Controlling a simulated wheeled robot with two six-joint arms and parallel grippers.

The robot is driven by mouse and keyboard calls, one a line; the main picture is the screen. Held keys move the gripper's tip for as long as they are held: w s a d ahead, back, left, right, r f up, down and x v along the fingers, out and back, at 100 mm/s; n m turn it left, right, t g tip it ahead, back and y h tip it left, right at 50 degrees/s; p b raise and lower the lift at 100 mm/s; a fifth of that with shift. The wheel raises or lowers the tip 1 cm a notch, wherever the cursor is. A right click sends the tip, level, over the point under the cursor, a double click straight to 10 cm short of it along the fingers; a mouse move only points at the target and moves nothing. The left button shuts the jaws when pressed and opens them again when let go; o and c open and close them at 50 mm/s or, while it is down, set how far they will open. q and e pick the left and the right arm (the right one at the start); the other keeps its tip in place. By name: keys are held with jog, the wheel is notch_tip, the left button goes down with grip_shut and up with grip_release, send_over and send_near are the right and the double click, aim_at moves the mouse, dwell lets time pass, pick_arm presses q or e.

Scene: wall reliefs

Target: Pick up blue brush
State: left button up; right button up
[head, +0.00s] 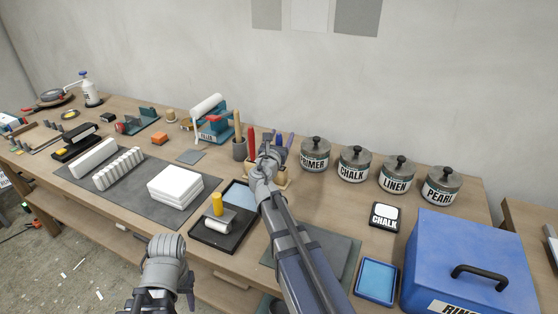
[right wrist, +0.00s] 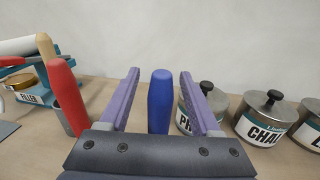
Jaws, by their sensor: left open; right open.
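The blue brush shows in the right wrist view as an upright blue handle (right wrist: 160,100) between the two purple fingers of my right gripper (right wrist: 160,92). The gripper is open, with a gap on both sides of the handle. In the head view my right gripper (head: 272,148) is at the brush holder (head: 282,178), which it partly covers. The brush's lower part is hidden behind the gripper body. A red handle (right wrist: 66,95) stands just left of the fingers. My left gripper (head: 166,268) is low in the head view, away from the brushes; its fingers are hard to make out.
Lidded tins (head: 315,153) stand close on the right. A blue box (head: 470,262) and blue tray (head: 376,280) are at the front right. A black tray (head: 222,236) with a roller lies in front.

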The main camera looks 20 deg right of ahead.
grip_shut()
dwell(0.5)
